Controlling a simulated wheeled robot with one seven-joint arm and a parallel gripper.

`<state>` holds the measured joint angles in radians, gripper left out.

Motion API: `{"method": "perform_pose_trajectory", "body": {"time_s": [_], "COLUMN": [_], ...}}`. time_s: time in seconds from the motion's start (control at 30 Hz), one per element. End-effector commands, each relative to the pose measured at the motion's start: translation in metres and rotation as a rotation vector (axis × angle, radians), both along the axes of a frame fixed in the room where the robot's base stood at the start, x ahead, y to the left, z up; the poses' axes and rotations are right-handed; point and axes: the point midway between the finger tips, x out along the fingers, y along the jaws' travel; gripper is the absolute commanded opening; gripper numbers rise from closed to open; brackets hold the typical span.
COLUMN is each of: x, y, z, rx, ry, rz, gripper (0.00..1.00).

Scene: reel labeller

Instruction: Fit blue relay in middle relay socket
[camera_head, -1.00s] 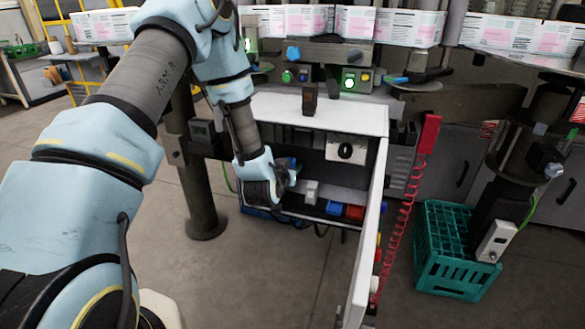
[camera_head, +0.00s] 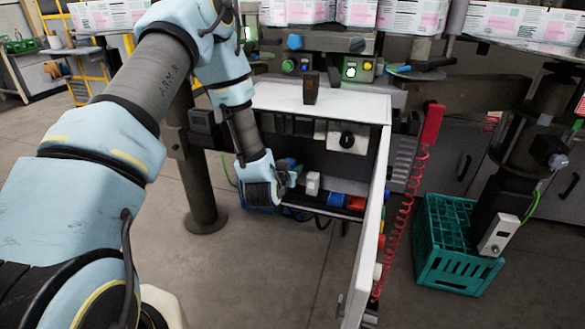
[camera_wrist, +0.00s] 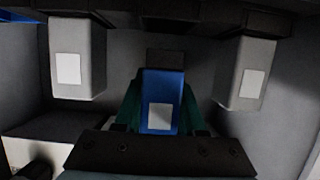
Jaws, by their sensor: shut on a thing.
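My gripper (camera_wrist: 158,108) is shut on the blue relay (camera_wrist: 161,88), with a dark green finger on each side of it. The relay has a pale square label and lies between two grey relays in the wrist view, one left (camera_wrist: 77,58) and one right (camera_wrist: 244,72). The grey relays are seated in dark sockets. The middle socket (camera_wrist: 170,17) is between them at the top edge. In the head view my gripper (camera_head: 286,184) is inside the open cabinet.
The white cabinet (camera_head: 330,103) has its door (camera_head: 367,235) swung open on the right. Blue (camera_head: 337,199) and red (camera_head: 356,203) parts sit low inside it. A green crate (camera_head: 455,245) stands on the floor at right, beside a coiled red cable (camera_head: 405,215).

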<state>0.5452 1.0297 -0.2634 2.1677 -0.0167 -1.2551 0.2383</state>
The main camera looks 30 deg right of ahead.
Motion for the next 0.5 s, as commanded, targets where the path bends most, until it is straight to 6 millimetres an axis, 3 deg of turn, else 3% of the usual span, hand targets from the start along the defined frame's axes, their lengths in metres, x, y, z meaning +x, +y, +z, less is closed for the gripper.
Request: {"method": "perform_pose_trajectory", "body": {"time_s": [0.5], "x": [0.000], "y": [0.000], "z": [-0.022], "rx": [0.000], "ry": [0.000], "rz": [0.000], "gripper": [0.00]}}
